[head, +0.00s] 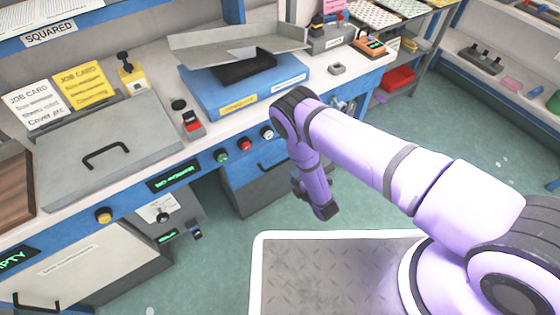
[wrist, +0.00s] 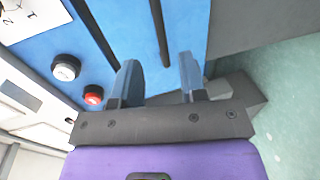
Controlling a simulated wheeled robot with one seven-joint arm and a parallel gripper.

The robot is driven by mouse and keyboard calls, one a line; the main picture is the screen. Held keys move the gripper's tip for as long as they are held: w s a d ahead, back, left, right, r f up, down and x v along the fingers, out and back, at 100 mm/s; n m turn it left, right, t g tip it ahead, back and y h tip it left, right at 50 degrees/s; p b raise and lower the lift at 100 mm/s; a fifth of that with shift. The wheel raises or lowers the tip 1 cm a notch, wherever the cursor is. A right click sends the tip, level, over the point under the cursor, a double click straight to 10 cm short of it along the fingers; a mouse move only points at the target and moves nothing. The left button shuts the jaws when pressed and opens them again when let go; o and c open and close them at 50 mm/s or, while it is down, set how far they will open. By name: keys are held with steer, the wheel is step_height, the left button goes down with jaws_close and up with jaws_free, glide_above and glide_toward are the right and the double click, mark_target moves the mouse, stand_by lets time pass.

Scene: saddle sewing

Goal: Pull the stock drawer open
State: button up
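A drawer front under the counter, probably the stock drawer, shows in the head view (head: 250,181), partly behind my arm. No label on it is readable. In the wrist view a blue front (wrist: 185,25) carries a dark bar handle (wrist: 160,35). The drawer looks closed. My gripper (wrist: 160,78) is open, with its two blue fingers apart and nothing held between them. The bar's near end lies in the gap between the fingers in the picture; I cannot tell whether they touch it. In the head view my gripper (head: 300,183) hangs right of the drawer, its fingers mostly hidden.
A blue rail with green, red (head: 247,144) and white (head: 267,132) buttons runs above the drawer. The red (wrist: 93,95) and white (wrist: 66,67) buttons also show in the wrist view. A cabinet (head: 90,260) stands at lower left. The green floor (head: 225,245) before the drawer is clear.

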mark_target(282, 163)
steer(key=x, duration=1)
jaws_close()
